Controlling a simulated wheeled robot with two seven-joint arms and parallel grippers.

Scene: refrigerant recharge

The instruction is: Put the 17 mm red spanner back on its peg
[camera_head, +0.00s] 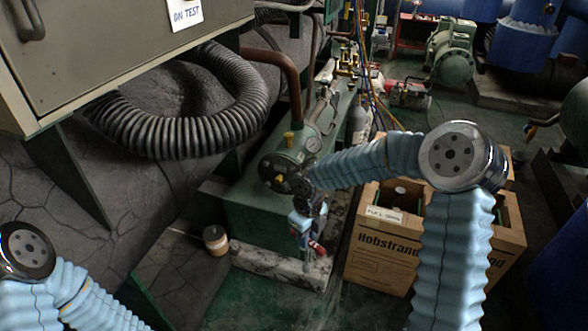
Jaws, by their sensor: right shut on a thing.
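My right gripper (304,238) points down in front of the green compressor tank, near the middle of the picture. It is shut on a small red thing, which I take to be the red spanner (317,248). Only a short red piece shows beside the fingertips, and no size marking can be read. The rest of it is hidden or too small to make out. I cannot make out a peg in this view. My left arm shows at the lower left, but its gripper is out of the picture.
The green tank (250,208) stands behind my right gripper on a pale plinth (260,262). A cardboard box (378,252) marked Hobstrand is to the right. A small round tin (215,239) is to the left. A grey cabinet (110,45) and ribbed hose (190,135) fill the upper left.

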